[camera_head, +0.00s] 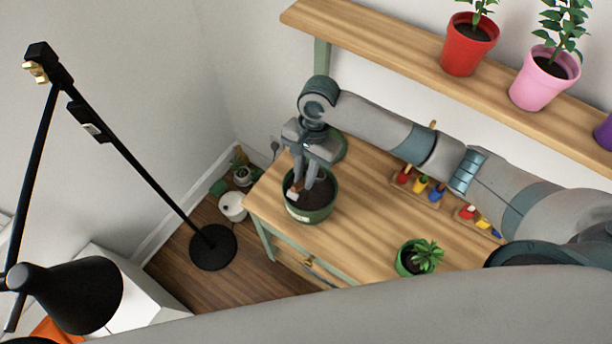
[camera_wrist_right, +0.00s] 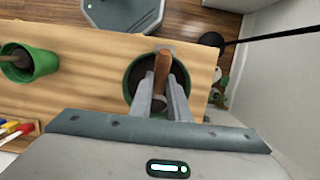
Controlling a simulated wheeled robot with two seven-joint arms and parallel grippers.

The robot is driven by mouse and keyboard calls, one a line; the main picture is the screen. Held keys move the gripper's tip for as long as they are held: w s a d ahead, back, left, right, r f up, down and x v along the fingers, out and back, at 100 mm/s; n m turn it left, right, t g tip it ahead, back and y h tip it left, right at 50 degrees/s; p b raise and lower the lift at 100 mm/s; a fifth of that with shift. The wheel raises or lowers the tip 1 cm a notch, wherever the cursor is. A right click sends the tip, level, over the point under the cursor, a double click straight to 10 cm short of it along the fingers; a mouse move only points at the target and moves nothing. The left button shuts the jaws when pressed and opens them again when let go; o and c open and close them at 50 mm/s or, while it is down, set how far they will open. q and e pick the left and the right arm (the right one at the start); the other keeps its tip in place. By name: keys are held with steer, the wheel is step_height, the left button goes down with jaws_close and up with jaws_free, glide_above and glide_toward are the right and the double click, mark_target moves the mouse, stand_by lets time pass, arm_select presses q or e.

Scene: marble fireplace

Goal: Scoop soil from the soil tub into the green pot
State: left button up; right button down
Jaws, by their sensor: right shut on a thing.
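A round green container (camera_head: 325,212) with dark soil stands near the table's left end; I cannot tell whether it is the soil tub. It also shows in the right wrist view (camera_wrist_right: 128,86). My right gripper (camera_head: 308,186) points down into it, shut on a tool with a brown wooden handle (camera_wrist_right: 162,68). The tool's lower end is hidden. A smaller green pot (camera_head: 405,262) with a leafy plant stands on the table to the right. In the right wrist view a green pot (camera_wrist_right: 45,63) stands left of the container. My left gripper is out of view.
The wooden table (camera_head: 350,240) is clear between the container and the plant pot. Coloured tools (camera_head: 420,185) lie along its back edge. A shelf (camera_head: 400,52) carries red (camera_head: 462,55) and pink (camera_head: 535,88) pots. A black floor lamp (camera_head: 140,165) stands left.

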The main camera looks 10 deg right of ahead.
steer(key=shift+s+a+r+t+h, duration=0.1)
steer(key=shift+a+r, duration=0.05)
steer(key=shift+r, duration=0.35)
steer(key=shift+s+a+r+t+h, duration=0.1)
steer(key=shift+s+r, duration=0.05)
steer(key=shift+r, duration=0.4)
steer(key=shift+s+a+r+t+h, duration=0.1)
steer(key=shift+a+r, duration=0.05)
steer(key=shift+r, duration=0.35)
steer(key=shift+s+a+r+t+h, duration=0.7)
steer(key=shift+a+r+t+h, duration=0.1)
steer(key=shift+t+h, duration=0.4)
steer(key=shift+s+t+h, duration=0.15)
steer(key=shift+t+h, duration=0.15)
steer(key=shift+w+d+f+b, duration=0.2)
steer(key=shift+d+b, duration=0.2)
steer(key=shift+b, duration=0.15)
steer(key=d+n+y+b, duration=0.1)
steer(key=d+n+b, duration=0.8)
steer(key=d+b, duration=0.5)
steer(key=shift+w+r+t+y+b, duration=0.25)
steer(key=shift+r+t+y+b, duration=0.05)
steer(key=shift+t+y, duration=0.1)
